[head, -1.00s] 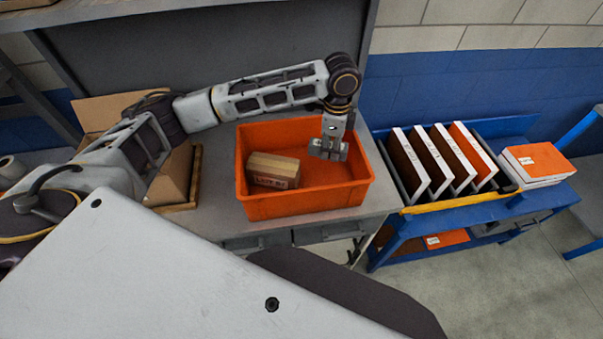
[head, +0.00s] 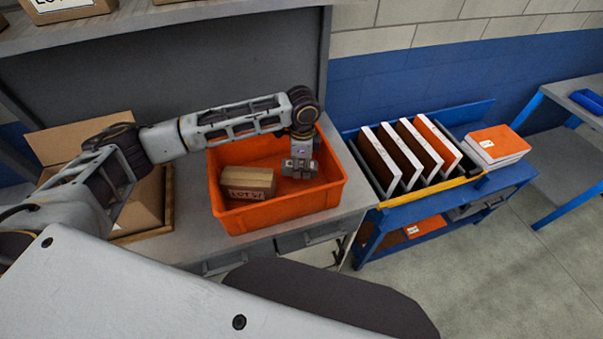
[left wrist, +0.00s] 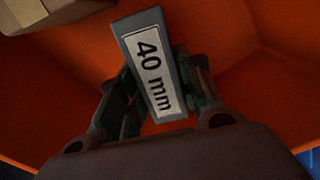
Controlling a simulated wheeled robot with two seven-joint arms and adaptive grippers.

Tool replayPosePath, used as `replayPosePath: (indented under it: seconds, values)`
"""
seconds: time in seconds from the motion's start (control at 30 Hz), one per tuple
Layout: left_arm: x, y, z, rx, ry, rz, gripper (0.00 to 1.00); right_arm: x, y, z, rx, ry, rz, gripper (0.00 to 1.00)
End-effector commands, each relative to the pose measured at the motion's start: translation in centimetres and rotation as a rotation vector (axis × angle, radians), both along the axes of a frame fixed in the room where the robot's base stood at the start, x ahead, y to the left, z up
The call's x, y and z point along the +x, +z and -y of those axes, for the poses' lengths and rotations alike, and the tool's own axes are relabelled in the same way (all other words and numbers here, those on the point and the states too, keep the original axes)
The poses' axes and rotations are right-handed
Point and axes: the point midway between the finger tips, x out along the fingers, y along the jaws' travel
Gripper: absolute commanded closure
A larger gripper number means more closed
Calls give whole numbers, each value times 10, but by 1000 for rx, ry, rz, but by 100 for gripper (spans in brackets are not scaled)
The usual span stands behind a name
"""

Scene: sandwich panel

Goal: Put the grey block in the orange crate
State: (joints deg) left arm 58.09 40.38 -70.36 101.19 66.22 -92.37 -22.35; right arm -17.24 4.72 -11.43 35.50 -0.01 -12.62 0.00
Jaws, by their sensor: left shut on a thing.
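The grey block (left wrist: 147,35) carries a white label reading "40 mm" in the left wrist view. My left gripper (left wrist: 158,98) is shut on it, with a finger on each side. In the head view my left gripper (head: 299,170) points down inside the right part of the orange crate (head: 265,221). The block is hard to tell from the fingers there. I cannot tell whether the block touches the crate floor. My right gripper is not in view.
A cardboard box (head: 247,184) sits in the crate's left part. The crate stands on a grey bench (head: 195,232). An open carton (head: 140,200) lies left of it. A blue cart (head: 400,212) with upright panels stands to the right.

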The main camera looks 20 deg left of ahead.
Motion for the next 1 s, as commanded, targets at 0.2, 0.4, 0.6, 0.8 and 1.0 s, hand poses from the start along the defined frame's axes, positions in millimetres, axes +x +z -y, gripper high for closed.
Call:
replayPosePath:
  seconds: [0.2,0.4,0.6,0.8,1.0]
  values:
    - [0,-2,0,0,-1,0,93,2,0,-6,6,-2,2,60]
    - [0,-4,0,0,-1,-1,93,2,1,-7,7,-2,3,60]
    - [-1,-22,0,2,0,-1,93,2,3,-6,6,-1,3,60]
    - [0,-38,0,0,-1,0,93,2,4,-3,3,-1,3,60]
    - [0,-39,0,0,-1,1,93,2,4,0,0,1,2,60]
